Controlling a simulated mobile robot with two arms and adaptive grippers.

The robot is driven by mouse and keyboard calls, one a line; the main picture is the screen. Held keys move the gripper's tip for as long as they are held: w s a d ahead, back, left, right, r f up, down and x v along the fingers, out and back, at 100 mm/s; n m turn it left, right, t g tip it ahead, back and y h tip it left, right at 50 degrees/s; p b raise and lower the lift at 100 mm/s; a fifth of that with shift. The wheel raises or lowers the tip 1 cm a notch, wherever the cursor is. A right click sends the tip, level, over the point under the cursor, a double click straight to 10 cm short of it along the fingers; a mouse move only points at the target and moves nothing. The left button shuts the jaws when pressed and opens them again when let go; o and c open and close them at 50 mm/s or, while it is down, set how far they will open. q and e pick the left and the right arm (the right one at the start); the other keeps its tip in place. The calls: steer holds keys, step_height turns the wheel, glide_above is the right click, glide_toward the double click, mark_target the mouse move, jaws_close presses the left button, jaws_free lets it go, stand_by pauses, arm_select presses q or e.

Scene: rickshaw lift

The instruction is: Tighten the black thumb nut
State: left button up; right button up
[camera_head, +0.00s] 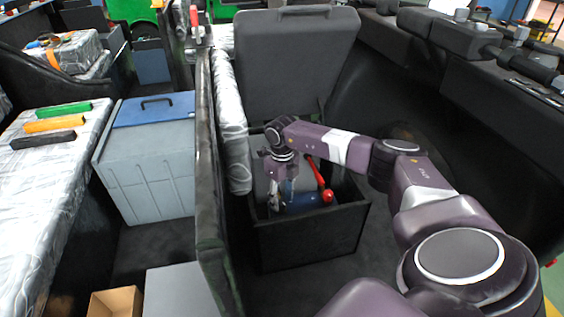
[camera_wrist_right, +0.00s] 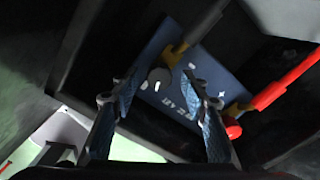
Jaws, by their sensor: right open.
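A blue battery (camera_head: 301,202) sits in an open black compartment (camera_head: 312,240), and its blue lettered top (camera_wrist_right: 185,108) shows in the right wrist view. A round knob (camera_wrist_right: 160,77), grey in this light and apparently the black thumb nut, sits at a brass-coloured clamp (camera_wrist_right: 178,52) on a black cable (camera_wrist_right: 205,20). My right gripper (camera_head: 282,192) reaches down into the compartment. In the wrist view its two fingers (camera_wrist_right: 160,84) are open, one on each side of the knob; I cannot tell whether they touch it. The head view hides the knob. My left gripper is not in view.
A red cable (camera_head: 316,171) leads to a red knob (camera_head: 327,196) on the battery, right of my gripper. A raised black lid (camera_head: 296,62) stands behind the compartment. A plastic-wrapped edge (camera_head: 231,130) lies close on the left.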

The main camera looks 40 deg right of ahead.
mark_target(282, 201)
step_height(282, 201, up, 11)
steer(key=shift+f, duration=0.15)
